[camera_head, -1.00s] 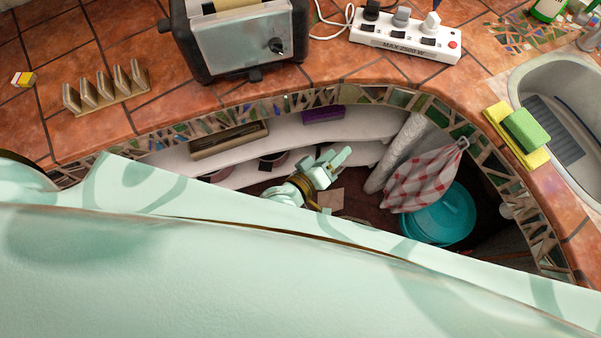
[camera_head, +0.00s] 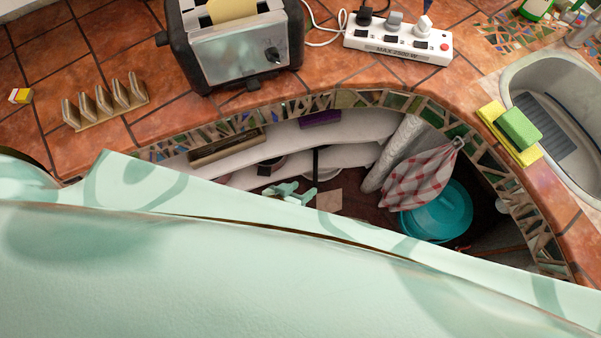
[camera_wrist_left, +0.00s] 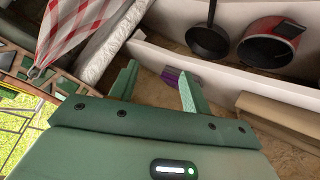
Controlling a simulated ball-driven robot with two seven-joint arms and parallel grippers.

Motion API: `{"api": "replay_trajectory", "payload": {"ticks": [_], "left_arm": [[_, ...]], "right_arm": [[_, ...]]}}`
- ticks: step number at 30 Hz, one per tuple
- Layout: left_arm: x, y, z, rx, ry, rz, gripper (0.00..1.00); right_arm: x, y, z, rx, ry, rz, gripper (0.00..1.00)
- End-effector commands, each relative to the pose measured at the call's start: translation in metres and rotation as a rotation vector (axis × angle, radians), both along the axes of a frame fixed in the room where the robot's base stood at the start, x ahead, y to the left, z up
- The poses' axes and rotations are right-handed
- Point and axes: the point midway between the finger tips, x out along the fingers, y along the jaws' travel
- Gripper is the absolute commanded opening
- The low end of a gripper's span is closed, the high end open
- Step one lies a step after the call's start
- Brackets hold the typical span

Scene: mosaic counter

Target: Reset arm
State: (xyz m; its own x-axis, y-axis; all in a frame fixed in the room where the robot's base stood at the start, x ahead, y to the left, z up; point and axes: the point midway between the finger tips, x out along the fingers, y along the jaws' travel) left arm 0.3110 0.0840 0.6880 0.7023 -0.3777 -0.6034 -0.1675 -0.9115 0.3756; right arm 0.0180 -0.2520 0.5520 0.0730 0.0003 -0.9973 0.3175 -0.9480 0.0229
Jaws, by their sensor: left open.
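My left gripper (camera_head: 290,193) shows in the head view just past the edge of my pale green body, low in front of the curved shelves under the counter. Most of its arm is hidden behind my body. In the left wrist view its two fingers (camera_wrist_left: 158,90) stand apart with nothing between them. Beyond the fingertips is a purple item (camera_wrist_left: 181,78) on a shelf, not touched. My right gripper is not in view.
The curved counter edge (camera_head: 345,98) hangs over the shelves. A toaster (camera_head: 240,50), a power strip (camera_head: 398,44) and a toast rack (camera_head: 105,103) stand on it. A teal bin (camera_head: 440,212) and a checked cloth (camera_head: 420,177) are at the right. A pan (camera_wrist_left: 208,42) and a red pot (camera_wrist_left: 270,43) are shelved.

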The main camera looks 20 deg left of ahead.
Motion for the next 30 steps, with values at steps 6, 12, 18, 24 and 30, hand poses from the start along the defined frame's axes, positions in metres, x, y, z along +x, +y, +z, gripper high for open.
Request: {"api": "replay_trajectory", "payload": {"ticks": [6,12,18,24,30], "left_arm": [[0.0,0.0,0.0,-0.002,-0.001,0.0,0.48],[0.0,0.0,0.0,0.001,-0.002,-0.002,0.48],[-0.039,0.034,-0.046,0.224,0.108,-0.126,0.48],[-0.158,0.114,-0.114,0.485,0.395,-0.247,0.48],[-0.263,0.162,-0.136,0.575,0.615,-0.289,0.48]], "right_arm": [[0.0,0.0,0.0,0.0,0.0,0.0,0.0],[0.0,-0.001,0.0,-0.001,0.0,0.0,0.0],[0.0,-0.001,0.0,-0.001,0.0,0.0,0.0],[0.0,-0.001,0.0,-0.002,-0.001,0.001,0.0],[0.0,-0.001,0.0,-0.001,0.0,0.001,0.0]]}}
